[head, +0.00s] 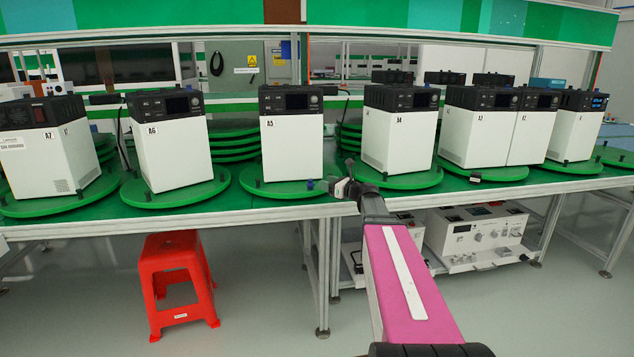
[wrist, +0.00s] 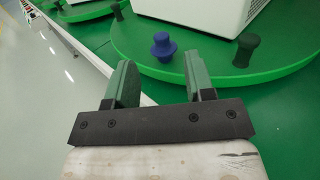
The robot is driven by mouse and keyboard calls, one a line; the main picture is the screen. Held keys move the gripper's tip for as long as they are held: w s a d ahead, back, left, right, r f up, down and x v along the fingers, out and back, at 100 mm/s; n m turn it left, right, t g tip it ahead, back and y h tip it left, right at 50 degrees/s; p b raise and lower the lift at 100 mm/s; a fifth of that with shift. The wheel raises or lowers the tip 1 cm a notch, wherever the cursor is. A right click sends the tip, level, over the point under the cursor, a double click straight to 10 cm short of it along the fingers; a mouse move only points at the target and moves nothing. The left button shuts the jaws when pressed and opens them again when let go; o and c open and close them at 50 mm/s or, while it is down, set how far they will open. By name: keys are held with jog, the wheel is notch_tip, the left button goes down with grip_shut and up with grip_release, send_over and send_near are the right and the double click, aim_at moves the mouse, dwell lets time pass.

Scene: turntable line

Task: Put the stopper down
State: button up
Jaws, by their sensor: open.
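The blue stopper (wrist: 163,47) stands upright on the green turntable (wrist: 285,76), near its rim. In the head view the stopper (head: 310,185) is a small blue spot on the front right of the turntable (head: 283,190) under the unit marked A5. My gripper (wrist: 160,78) is open, with nothing between its fingers. The stopper is just beyond the fingertips, in line with the gap and apart from both fingers. In the head view my gripper (head: 338,187) is at the table's front edge, just right of the stopper.
A dark peg (wrist: 245,50) stands on the same turntable, right of the stopper. The white A5 unit (head: 292,146) is behind. More units on turntables line the table on both sides. A red stool (head: 177,280) stands on the floor at left.

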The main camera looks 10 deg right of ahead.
jog(key=s+a+f+n+g+h, duration=0.2)
jog(key=s+a+f+n+g, duration=0.2)
jog(key=s+f+n, duration=0.3)
jog(key=s+a+f+n+g+h, duration=0.25)
jog(key=s+f+n+g, duration=0.2)
jog(key=s+f, duration=0.35)
jog(key=s+d+f+n+g+h, duration=0.1)
jog(key=s+f+n+g+h, duration=0.3)
jog(key=s+f+n+h, duration=0.4)
jog(key=s+f+n, duration=0.4)
jog(key=s+n, duration=0.3)
jog(key=shift+s+f, duration=0.35)
jog(key=shift+f, duration=0.05)
jog(key=shift+d+n+g, duration=0.1)
jog(key=shift+n+g, duration=0.15)
